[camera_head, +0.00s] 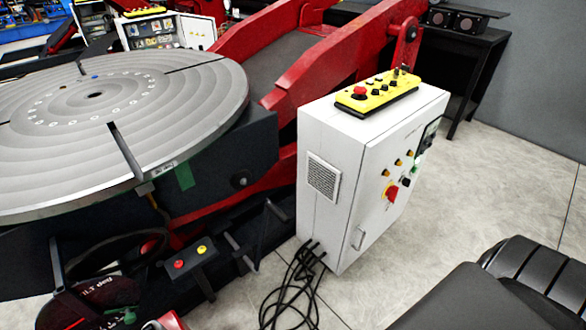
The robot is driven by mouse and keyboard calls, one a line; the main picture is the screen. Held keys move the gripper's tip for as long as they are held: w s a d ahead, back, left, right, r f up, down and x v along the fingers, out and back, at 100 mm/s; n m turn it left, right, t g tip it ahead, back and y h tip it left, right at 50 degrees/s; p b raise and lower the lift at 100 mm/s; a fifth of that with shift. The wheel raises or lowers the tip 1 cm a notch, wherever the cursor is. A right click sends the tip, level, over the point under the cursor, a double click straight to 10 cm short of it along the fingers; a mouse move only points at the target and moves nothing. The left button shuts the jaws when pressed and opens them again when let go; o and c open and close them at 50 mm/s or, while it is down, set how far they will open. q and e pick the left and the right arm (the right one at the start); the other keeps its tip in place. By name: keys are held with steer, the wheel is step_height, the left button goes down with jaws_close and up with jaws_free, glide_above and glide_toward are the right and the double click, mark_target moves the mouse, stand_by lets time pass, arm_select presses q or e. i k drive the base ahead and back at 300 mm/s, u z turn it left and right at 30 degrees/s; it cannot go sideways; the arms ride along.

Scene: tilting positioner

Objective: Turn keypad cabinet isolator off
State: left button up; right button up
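A white control cabinet (334,215) stands on the floor right of centre. On its front face is a red rotary isolator handle (391,193) on a yellow plate; its exact angle is too small to read. A yellow pendant keypad (376,92) with a red button and black knobs lies on top of the cabinet. Small yellow and dark controls and a dark panel (430,133) sit near the isolator on the same face. A door handle (358,238) is lower on that face. Neither of my grippers is in view, and nothing touches the isolator.
A large round grey positioner table (95,110) with red arms (300,60) fills the left and back. Black cables (290,285) run from the cabinet onto the floor. A black ribbed object (530,275) occupies the lower right. Open floor (480,180) lies right of the cabinet.

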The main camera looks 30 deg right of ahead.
mark_target(392, 192)
steer(key=z, duration=1.9)
